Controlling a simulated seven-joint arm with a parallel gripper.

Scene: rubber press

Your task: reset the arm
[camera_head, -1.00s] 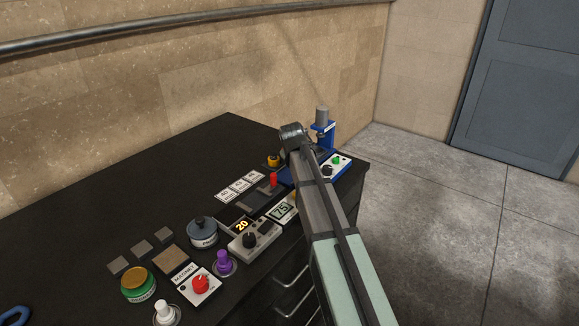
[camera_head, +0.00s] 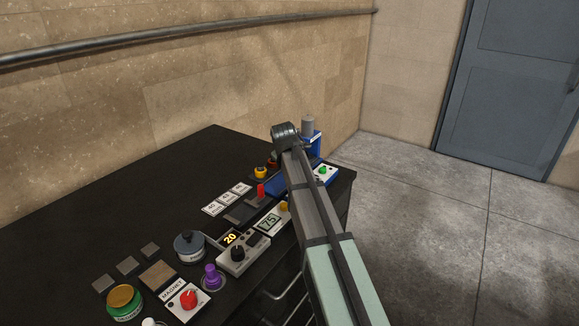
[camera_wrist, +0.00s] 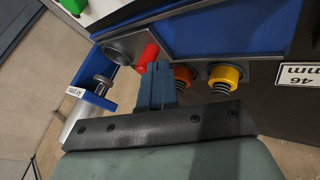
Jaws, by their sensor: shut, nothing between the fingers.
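My arm (camera_head: 322,235) reaches from the lower right over the right end of the black bench. Its dark far joint (camera_head: 285,132) is beside the blue press (camera_head: 312,143), partly covering it. My gripper itself is hidden in the head view. In the wrist view my gripper (camera_wrist: 157,72) shows as blue-grey fingers, together and empty. They point toward the blue press base (camera_wrist: 225,30). A red cylinder (camera_wrist: 147,56) appears just left of the fingertips. An orange knob (camera_wrist: 183,75) and a yellow knob (camera_wrist: 222,76) on springs are just to their right; contact cannot be told.
The floor (camera_head: 430,230) at right is clear.

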